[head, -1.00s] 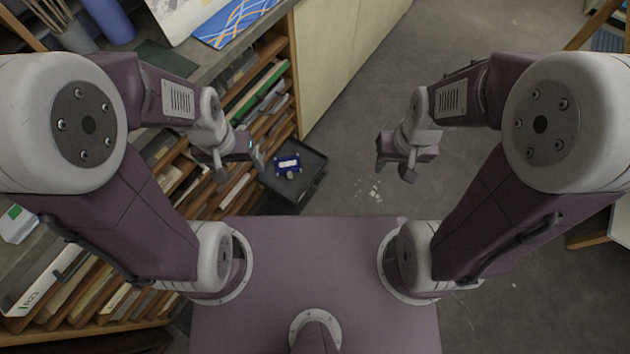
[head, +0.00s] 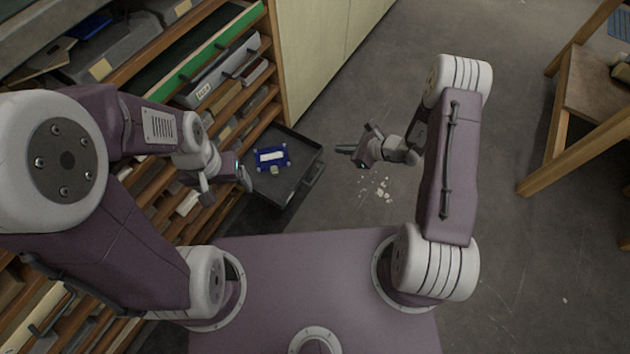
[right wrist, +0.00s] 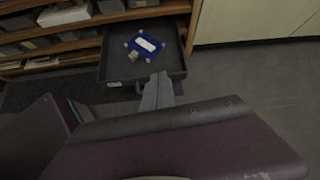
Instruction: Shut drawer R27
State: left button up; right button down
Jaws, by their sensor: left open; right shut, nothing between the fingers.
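A dark grey drawer (head: 296,195) is pulled out low on the shelf unit, with a blue-and-white item (head: 271,157) inside. It also shows open in the right wrist view (right wrist: 164,70), with a small pale label on its front that I cannot read. My right gripper (head: 346,150) is shut and empty, and points left toward the drawer front. In the right wrist view its fingertips (right wrist: 158,82) appear just before that front; whether they touch it I cannot tell. My left gripper (head: 228,190) is open and empty, left of the drawer and near the shelves.
Higher in the shelf unit, a green-fronted drawer (head: 205,62) and a grey labelled drawer (head: 222,72) stick out a little. Pale cabinet doors (head: 322,50) stand behind. White scraps (head: 383,190) lie on the floor.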

aim_at(309, 168)
pick_arm(q)
notch_tip(309, 168, down, 6)
jog(key=b, duration=0.3)
jog(key=shift+f, duration=0.2)
pick_arm(e)
jog(key=s+d+f+m, duration=0.1)
jog(key=s+f, duration=0.2)
jog(key=f, duration=0.7)
jog(key=shift+s+f, duration=0.25)
jog(key=shift+f, duration=0.05)
jog(key=b+x, duration=0.2)
jog(key=x, duration=0.1)
jog(key=b+x, duration=0.2)
jog(key=x, duration=0.1)
jog(key=b+x, duration=0.2)
jog(key=x, duration=0.1)
jog(key=shift+s+f, duration=0.15)
jog(key=shift+f, duration=0.35)
jog(key=w+a+b, duration=0.1)
jog(key=w+a, duration=0.1)
jog(key=a, duration=0.1)
jog(key=shift+w+b, duration=0.1)
jog(key=shift+b, duration=0.3)
pick_arm(q)
notch_tip(309, 168, down, 8)
jog(key=shift+r, duration=0.2)
pick_arm(e)
jog(key=shift+w+a+r, duration=0.2)
jog(key=shift+w+a, duration=0.05)
jog(key=shift+a, duration=0.05)
